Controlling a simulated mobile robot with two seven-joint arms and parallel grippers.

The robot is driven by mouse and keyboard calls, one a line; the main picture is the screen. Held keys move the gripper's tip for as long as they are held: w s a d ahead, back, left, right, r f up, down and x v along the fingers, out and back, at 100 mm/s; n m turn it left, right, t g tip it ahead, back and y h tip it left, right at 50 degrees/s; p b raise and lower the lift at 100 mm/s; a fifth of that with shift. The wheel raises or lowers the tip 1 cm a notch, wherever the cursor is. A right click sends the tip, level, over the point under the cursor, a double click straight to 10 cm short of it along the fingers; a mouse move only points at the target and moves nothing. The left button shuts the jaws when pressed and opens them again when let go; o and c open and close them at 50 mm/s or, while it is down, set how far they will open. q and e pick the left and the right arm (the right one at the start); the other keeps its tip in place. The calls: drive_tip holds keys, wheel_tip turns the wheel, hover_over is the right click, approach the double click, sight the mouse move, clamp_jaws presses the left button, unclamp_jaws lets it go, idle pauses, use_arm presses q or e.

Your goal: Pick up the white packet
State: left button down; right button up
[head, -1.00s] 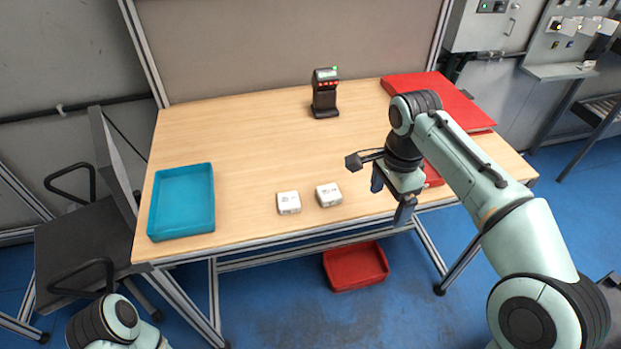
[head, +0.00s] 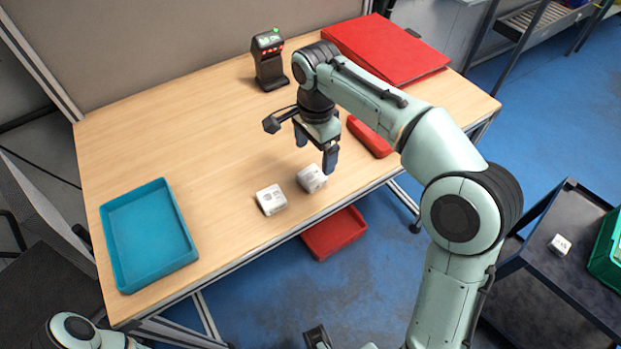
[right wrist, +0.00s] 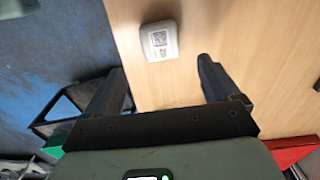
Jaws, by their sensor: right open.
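Two small white packets lie side by side near the table's front edge in the head view, the left packet (head: 271,199) and the right packet (head: 312,178). My right gripper (head: 315,152) is open and points down, just above and behind the right packet. In the right wrist view, a white packet (right wrist: 159,41) with a printed code lies on the wood beyond the open, empty fingers (right wrist: 163,72), roughly centred between them. Part of my left arm shows at the lower left, but its gripper is not seen.
A blue tray (head: 150,235) is at the table's left. A black scanner (head: 269,62) stands at the back. A red flat item (head: 385,50) and a small red tray (head: 370,137) lie right. A red bin (head: 335,235) is below; a dark cart (head: 545,290) holds another white item (head: 560,244).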

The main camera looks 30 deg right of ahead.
sight(312, 175)
wheel_tip(312, 175, down, 3)
drive_tip(key=shift+w+a+r, duration=0.1)
drive_tip(key=f, duration=0.1)
drive_tip(key=f+b, duration=0.1)
drive_tip(key=f, duration=0.3)
drive_tip(key=shift+a, duration=0.25)
drive_tip(key=c, duration=1.2)
